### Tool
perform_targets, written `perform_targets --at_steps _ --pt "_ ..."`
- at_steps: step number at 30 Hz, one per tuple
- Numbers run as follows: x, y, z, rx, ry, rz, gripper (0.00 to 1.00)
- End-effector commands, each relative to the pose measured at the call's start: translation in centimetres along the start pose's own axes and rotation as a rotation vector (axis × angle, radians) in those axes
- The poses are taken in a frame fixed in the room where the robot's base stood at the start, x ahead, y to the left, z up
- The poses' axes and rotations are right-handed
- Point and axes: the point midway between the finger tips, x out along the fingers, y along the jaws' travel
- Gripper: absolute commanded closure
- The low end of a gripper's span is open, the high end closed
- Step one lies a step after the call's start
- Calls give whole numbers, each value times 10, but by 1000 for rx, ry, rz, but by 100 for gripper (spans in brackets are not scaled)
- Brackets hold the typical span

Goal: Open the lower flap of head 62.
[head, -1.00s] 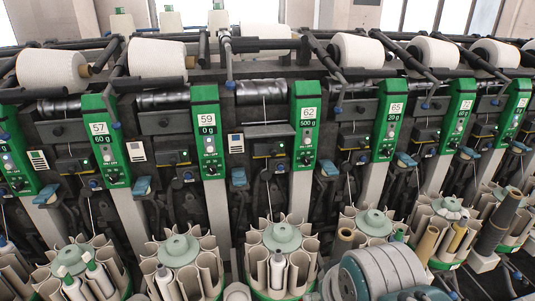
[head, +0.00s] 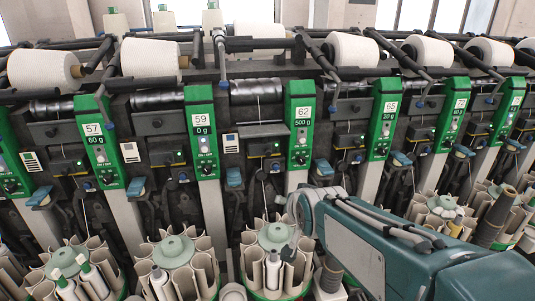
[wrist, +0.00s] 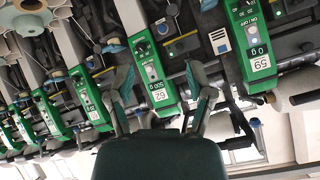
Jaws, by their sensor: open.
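Head 62 has a green panel (head: 300,125) marked 62 and 500 g, right of head 59's panel (head: 202,130) in the head view. A dark ledge (head: 263,133) and a small lit box stand left of panel 62. A blue-grey tab (head: 323,168) is by its lower right. I cannot tell which part is the lower flap. In the wrist view, the picture is turned over and panel 62 (wrist: 150,72) shows between the spread fingers of my gripper (wrist: 160,73). My gripper is open and empty. Contact with the machine cannot be made out.
Round bobbin magazines (head: 173,252) stand along the front below the heads, close to my arm. White yarn cones (head: 355,50) sit on top with black cradle arms. Neighbouring green panels (head: 383,118) stand close on both sides.

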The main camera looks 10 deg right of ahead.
Motion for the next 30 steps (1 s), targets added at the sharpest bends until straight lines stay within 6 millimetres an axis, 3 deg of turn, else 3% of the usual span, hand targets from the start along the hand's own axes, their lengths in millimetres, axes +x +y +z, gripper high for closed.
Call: perform_targets --at_steps 9,21,30 --pt "76 -18 -42 199 188 -104 32" --pt "159 -29 -68 437 396 -286 32" --pt "192 -30 -71 552 491 -404 32"
